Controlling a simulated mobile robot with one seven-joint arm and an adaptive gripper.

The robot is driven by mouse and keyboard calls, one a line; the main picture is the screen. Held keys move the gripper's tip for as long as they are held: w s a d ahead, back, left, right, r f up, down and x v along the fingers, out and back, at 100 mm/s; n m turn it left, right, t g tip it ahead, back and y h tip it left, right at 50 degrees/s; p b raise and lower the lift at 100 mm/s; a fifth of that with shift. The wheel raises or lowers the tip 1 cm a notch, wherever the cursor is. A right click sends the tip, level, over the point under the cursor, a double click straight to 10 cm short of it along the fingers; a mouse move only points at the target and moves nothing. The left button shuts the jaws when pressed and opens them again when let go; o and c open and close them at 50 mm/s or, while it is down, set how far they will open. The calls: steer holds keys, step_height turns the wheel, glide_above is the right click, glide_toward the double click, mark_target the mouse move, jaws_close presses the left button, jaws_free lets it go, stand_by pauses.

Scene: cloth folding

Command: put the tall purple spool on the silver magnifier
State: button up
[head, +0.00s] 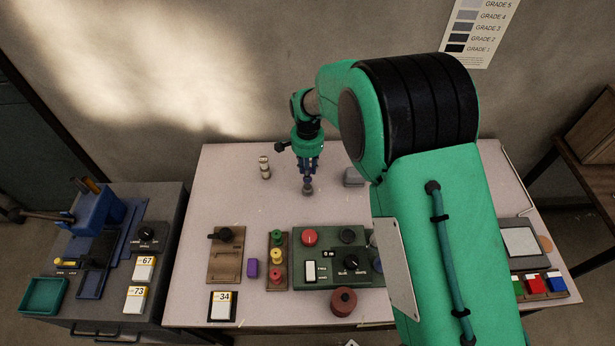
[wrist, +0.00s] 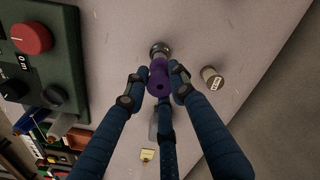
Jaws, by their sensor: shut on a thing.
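My gripper (head: 307,166) is over the back middle of the table, pointing down. In the wrist view its fingers (wrist: 157,82) are closed around the tall purple spool (wrist: 159,77), whose holed end faces the camera. The silver magnifier (head: 308,190) appears as a small round grey piece directly below the gripper. In the wrist view the magnifier (wrist: 160,49) shows just past the spool's far end, partly hidden by it. I cannot tell whether spool and magnifier touch. In the head view the fingers hide most of the spool.
A small labelled cylinder (head: 264,168) stands left of the gripper, and a grey block (head: 353,177) lies to its right. The table's back left is clear.

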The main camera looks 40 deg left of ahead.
steer(key=shift+f+b, duration=0.45)
steer(key=shift+f, duration=1.3)
steer(key=shift+f, duration=0.1)
steer(key=o, duration=1)
step_height(320, 180, up, 12)
steer(key=shift+r+p, duration=0.1)
steer(key=shift+p, duration=1.1)
